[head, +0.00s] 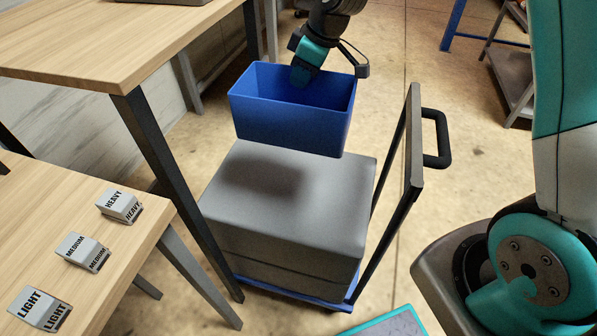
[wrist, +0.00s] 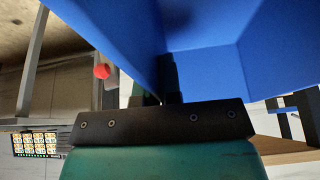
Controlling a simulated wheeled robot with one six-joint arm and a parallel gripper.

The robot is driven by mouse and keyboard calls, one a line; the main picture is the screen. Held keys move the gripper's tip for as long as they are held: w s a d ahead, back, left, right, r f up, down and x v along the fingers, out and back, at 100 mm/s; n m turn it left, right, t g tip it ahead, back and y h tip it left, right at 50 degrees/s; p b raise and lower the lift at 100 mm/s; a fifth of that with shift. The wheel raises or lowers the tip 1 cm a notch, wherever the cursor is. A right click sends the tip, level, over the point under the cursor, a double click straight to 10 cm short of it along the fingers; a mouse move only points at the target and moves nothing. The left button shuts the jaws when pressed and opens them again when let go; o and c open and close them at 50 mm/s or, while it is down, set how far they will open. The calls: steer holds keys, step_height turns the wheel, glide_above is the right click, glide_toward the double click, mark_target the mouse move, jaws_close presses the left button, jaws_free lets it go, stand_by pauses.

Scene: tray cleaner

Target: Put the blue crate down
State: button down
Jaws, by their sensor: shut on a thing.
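The blue crate (head: 290,128) is an open-topped box in the head view, upright and roughly level. It hangs above a grey block (head: 300,190) on a cart, with a dark shadow under it on the block's top. My gripper (head: 303,76) reaches down at the crate's far wall and is shut on that wall. In the wrist view my gripper (wrist: 168,98) has its fingers on either side of the blue wall, and the crate (wrist: 205,70) fills the upper right. The crate's inner floor is mostly hidden in the head view.
The cart has a blue base (head: 285,293) and a black upright handle (head: 437,138) at the right. A wooden table (head: 110,45) stands at the upper left. A lower table (head: 60,195) holds blocks marked LIGHT (head: 40,308), MEDIUM (head: 83,252) and HEAVY (head: 120,205).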

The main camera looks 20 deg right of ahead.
step_height(320, 180, down, 18)
steer(key=b, duration=0.3)
steer(key=shift+f, duration=0.25)
steer(key=shift+f, duration=0.15)
steer(key=c, duration=1.3)
jaws_free()
